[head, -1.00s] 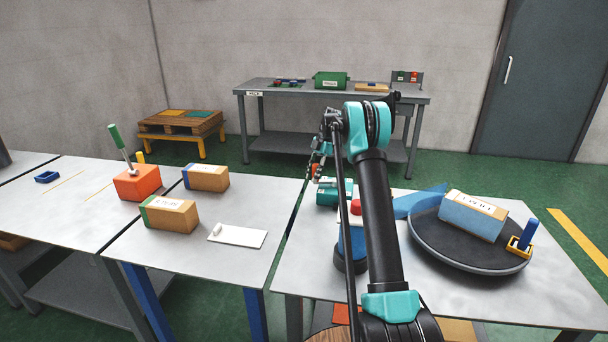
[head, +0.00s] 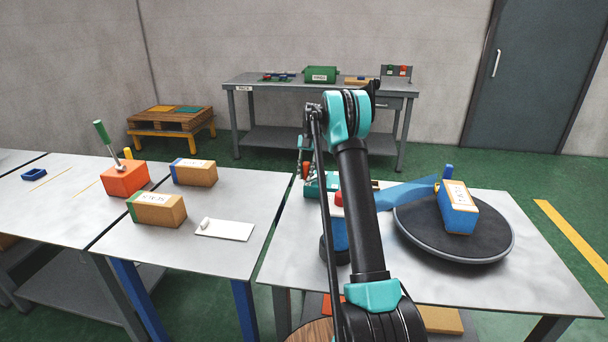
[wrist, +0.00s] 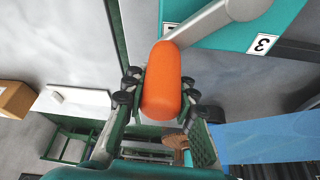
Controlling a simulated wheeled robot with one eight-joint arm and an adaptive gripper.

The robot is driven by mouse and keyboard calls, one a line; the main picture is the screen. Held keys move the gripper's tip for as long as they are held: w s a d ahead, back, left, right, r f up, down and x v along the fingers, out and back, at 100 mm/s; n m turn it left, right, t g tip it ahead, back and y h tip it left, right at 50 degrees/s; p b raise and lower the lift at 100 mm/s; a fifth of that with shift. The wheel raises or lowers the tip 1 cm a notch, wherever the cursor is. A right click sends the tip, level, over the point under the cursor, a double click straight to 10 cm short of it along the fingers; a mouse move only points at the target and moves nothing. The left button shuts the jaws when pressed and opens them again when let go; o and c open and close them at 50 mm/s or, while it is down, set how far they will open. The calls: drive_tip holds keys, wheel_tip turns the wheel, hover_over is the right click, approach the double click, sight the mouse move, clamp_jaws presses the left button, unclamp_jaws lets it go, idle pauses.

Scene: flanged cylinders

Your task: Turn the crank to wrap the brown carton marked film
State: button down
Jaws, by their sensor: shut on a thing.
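My gripper (wrist: 160,88) is shut on an orange crank handle (wrist: 162,70) in the wrist view; its fingers press on both sides. A grey crank arm (wrist: 205,22) runs from the handle to a teal crank box (wrist: 222,28). In the head view the teal box (head: 320,186) is partly hidden behind my arm. A brown carton (head: 458,196) with a white label sits on the dark turntable (head: 420,238). Blue film covers the carton's visible sides. A blue film strip (head: 407,192) runs to it from the left. The label's print is too small to read.
A blue roll with a red top (head: 340,235) stands behind my arm. Two other cartons, with green (head: 158,209) and blue (head: 195,172) ends, lie on the left table beside a white plate (head: 225,230). An orange lever box (head: 125,179) stands farther left.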

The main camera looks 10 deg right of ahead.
drive_tip(key=shift+w+d, duration=0.1)
drive_tip(key=shift+d, duration=0.15)
drive_tip(key=c, duration=1.3)
unclamp_jaws()
drive_tip(key=shift+d, duration=0.1)
drive_tip(key=shift+o, duration=0.6)
drive_tip(key=shift+a, duration=0.2)
drive_tip(key=v, duration=1.2)
